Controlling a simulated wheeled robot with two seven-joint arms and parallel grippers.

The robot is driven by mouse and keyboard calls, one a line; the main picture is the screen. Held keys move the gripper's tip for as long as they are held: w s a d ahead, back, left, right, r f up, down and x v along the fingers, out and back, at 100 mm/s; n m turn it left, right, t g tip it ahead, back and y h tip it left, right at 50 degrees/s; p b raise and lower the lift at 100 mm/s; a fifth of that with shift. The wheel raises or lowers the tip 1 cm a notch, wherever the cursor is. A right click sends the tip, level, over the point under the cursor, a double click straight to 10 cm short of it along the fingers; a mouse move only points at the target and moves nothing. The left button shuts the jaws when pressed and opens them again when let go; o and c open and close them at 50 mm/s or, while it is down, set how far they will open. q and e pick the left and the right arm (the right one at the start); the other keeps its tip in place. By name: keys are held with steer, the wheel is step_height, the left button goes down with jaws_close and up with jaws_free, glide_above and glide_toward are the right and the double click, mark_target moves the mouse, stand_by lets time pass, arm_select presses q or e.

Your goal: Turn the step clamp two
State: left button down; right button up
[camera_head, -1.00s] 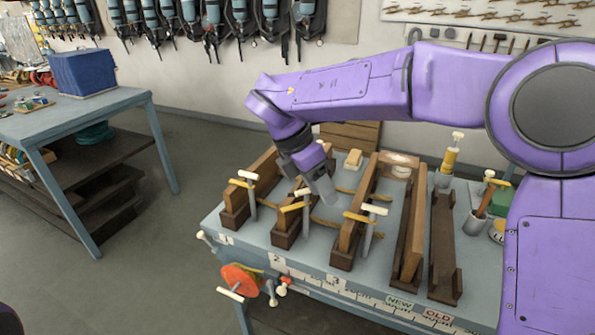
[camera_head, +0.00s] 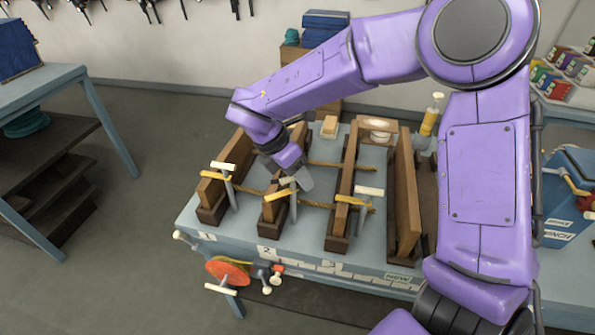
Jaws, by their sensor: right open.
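Clamp two (camera_head: 277,195) is the middle of three clamps on the grey-blue bench, above the number 2. It has a yellow bar, a grey upright screw and a pale cross handle, on a brown wooden block. My right gripper (camera_head: 304,179) points down from the purple arm, beside and close to the top of this clamp. Its grey fingers are open; whether they touch the handle cannot be told. Clamp one (camera_head: 222,170) stands to the left and clamp three (camera_head: 362,196) to the right. My left gripper is out of view.
A rope (camera_head: 320,205) runs between the wooden blocks. Tall wooden boards (camera_head: 406,190) stand to the right. A yellow bottle (camera_head: 430,118) stands at the back right. Open floor lies to the left.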

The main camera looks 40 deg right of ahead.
steer(key=shift+w+d+f, duration=0.25)
steer(key=shift+w+f, duration=0.55)
steer(key=shift+s+r, duration=0.25)
steer(key=shift+s, duration=0.2)
steer(key=shift+c, duration=0.9)
steer(key=shift+s+r, duration=0.1)
steer(key=shift+s, duration=0.05)
steer(key=c, duration=0.5)
jaws_close()
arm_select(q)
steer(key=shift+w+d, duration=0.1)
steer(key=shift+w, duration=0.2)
arm_select(e)
steer(key=shift+a, duration=0.1)
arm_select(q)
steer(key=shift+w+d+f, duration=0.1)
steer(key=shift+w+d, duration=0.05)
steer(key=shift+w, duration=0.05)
